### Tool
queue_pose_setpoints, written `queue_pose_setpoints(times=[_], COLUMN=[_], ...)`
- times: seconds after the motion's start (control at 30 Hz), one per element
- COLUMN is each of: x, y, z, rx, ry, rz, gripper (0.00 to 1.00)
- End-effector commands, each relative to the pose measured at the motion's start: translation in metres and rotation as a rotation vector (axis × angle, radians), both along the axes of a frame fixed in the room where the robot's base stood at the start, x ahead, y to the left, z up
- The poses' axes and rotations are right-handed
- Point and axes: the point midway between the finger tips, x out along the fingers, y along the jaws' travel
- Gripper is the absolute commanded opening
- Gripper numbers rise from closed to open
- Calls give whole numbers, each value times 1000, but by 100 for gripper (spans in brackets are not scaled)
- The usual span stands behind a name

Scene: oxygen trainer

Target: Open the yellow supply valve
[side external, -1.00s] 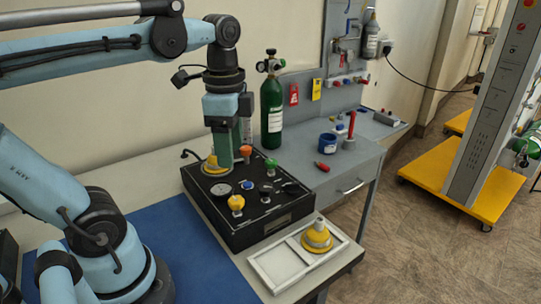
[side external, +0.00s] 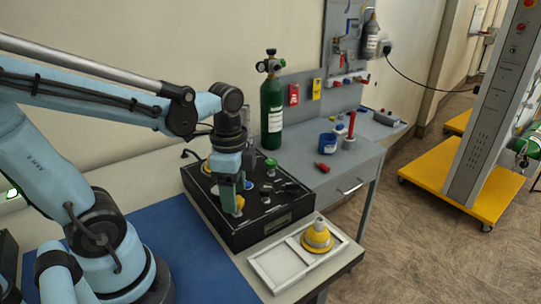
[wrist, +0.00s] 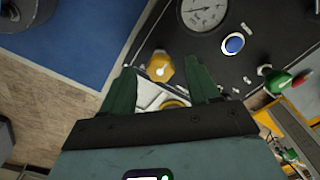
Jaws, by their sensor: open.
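The yellow supply valve (side external: 239,204) is a small yellow knob on the near left part of the black panel box (side external: 262,228). My gripper (side external: 229,206) points down at it, and its green fingers partly cover it in the side view. In the wrist view the yellow valve (wrist: 160,67) shows between the two open fingertips of my gripper (wrist: 160,68). I cannot tell whether either finger touches it. Nothing is held.
The panel also carries a gauge (wrist: 203,12), a blue button (wrist: 233,44) and a green knob (side external: 271,165). A white tray (side external: 275,267) with a yellow domed piece (side external: 317,236) lies in front. A green cylinder (side external: 271,110) stands behind.

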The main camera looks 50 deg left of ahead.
Motion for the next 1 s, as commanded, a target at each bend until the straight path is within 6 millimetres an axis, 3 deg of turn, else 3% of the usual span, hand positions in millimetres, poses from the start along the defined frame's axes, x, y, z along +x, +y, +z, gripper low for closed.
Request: queue_pose_setpoints(times=[0.5,0.87,1.0], x=[0,0,0], y=[0,0,0], z=[-11,-11,-11], rx=[0,0,0], ry=[0,0,0], rz=[0,0,3], gripper=[60,7,4])
